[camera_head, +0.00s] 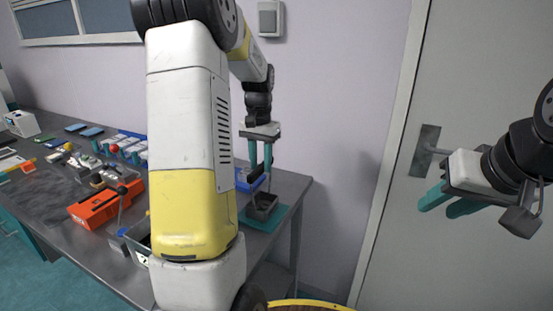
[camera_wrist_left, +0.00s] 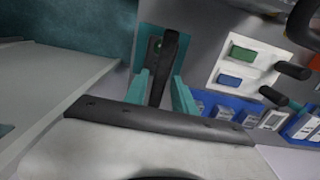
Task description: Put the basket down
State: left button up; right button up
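The basket (camera_head: 262,207) is a small dark grey open box with thin upright sides and a black handle (camera_head: 256,174). It is at the right end of the bench, over a teal mat (camera_head: 272,221); I cannot tell whether it touches the mat. My left gripper (camera_head: 260,165) points down above the basket, with its teal fingers on either side of the handle. In the left wrist view the black handle (camera_wrist_left: 166,62) lies between the fingers, which appear closed on it. My right gripper (camera_head: 436,210) is empty at the right, before the door, its fingers apart.
The grey bench (camera_head: 295,184) runs along the wall. An orange device (camera_head: 97,206) and several small tools are on its left part. A blue tray (camera_head: 246,182) is behind the basket. My left arm hides the middle of the bench. A door (camera_head: 480,70) stands at the right.

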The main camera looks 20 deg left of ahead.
pick_arm(q)
jog(key=shift+o, duration=0.2)
notch_tip(320, 180, up, 12)
jog(key=s+d+t, duration=0.2)
jog(key=s+d, duration=0.2)
jog(key=s, duration=0.3)
jog(key=s+d+t+h, duration=0.1)
jog(key=s+d, duration=0.3)
jog(key=s, duration=0.4)
jog(key=s+d+f+n+t+h, duration=0.1)
jog(key=s+d+t, duration=0.2)
jog(key=s, duration=0.5)
jog(key=shift+d, duration=0.9)
